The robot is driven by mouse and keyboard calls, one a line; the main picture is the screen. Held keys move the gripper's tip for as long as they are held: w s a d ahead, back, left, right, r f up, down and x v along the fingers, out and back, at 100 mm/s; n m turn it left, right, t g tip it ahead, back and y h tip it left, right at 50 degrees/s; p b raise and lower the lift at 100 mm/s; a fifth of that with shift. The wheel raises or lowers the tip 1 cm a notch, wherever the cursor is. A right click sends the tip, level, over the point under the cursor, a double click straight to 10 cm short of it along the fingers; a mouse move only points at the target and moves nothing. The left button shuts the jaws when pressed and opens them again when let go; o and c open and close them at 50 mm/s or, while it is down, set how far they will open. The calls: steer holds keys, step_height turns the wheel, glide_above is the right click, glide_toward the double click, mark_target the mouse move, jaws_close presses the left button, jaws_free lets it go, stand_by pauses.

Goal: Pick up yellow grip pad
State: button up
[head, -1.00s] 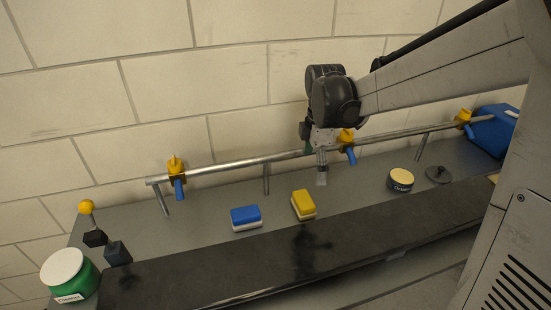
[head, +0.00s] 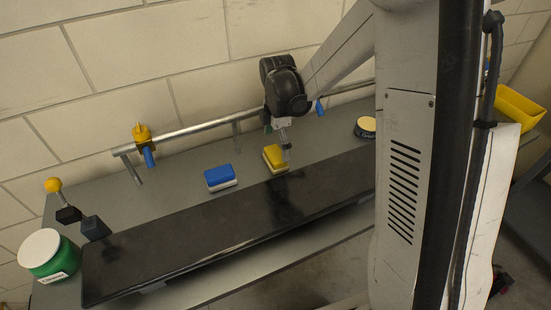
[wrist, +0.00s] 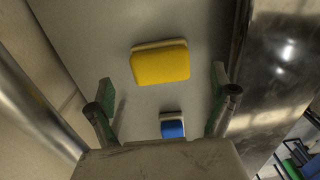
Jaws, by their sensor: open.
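The yellow grip pad (head: 274,157) is a small block with a yellow top and pale base. It lies on the grey bench in the head view, right of the blue pad. In the wrist view the yellow grip pad (wrist: 161,64) lies ahead of my fingers, roughly centred between them. My gripper (head: 286,146) hangs above the bench, just right of the pad and partly over its edge in the head view. In the wrist view my gripper (wrist: 165,95) has its two fingers wide apart with nothing between them. Exact height above the pad is hard to tell.
A metal rail (head: 205,126) runs behind. A dark strip (head: 190,235) lies in front. A green tub (head: 48,255) stands at left and a round tin (head: 366,127) at right.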

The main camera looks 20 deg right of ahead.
mark_target(277, 152)
steer(key=shift+f, duration=2.4)
steer(key=c, duration=1.3)
steer(key=shift+r, duration=0.15)
steer(key=shift+r, duration=0.55)
step_height(277, 152, up, 3)
steer(key=shift+f, duration=0.2)
steer(key=s+a+r, duration=0.2)
steer(key=a, duration=0.1)
steer(key=s+a+r, duration=0.2)
steer(key=a, duration=0.1)
steer(key=s+a+r, duration=0.3)
steer(key=shift+a+b, duration=0.15)
steer(key=shift+b, duration=0.25)
steer(key=shift+w, duration=0.1)
